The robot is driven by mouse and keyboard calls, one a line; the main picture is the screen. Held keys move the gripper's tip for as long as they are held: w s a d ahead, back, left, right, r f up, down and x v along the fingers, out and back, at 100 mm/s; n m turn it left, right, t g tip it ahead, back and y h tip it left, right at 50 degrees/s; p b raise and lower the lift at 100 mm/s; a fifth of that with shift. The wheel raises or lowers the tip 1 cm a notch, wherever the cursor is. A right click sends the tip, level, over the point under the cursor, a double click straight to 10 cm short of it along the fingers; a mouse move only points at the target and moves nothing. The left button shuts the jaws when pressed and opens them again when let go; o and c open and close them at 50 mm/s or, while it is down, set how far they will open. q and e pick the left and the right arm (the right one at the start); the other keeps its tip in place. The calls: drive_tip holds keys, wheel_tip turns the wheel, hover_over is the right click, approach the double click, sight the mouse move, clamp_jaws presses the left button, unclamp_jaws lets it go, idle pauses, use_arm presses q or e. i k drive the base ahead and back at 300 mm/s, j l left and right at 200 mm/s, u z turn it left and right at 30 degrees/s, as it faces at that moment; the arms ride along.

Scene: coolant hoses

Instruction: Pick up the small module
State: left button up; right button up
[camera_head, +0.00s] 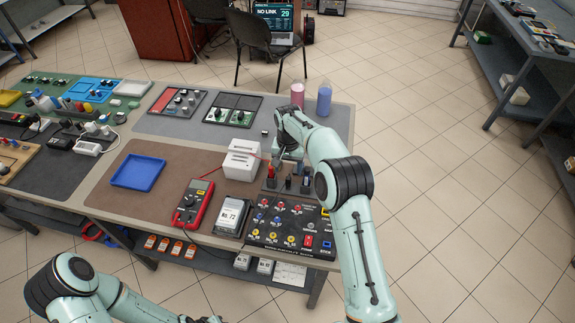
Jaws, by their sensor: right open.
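I cannot tell for certain which item is the small module. A white-topped box marked No. 72 (232,214) stands on the brown mat, between the red multimeter and a black panel. Two white blocks (241,158) stand behind it. My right gripper (281,158) is open and points down just right of the white blocks, above a small board with upright plugs (288,182). My forearm partly hides that spot, and I see nothing held. My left gripper (205,319) is only just in view at the bottom edge; its jaws cannot be made out.
A blue tray (138,173) lies empty on the brown mat. A red multimeter (194,203) and a black panel with coloured sockets (292,229) sit near the front edge. Pink (297,95) and blue (324,101) cylinders stand at the back right. The grey mat's middle is mostly clear.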

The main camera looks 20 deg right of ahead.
sight(230, 217)
drive_tip(key=k+j, duration=0.8)
drive_tip(key=k, duration=0.05)
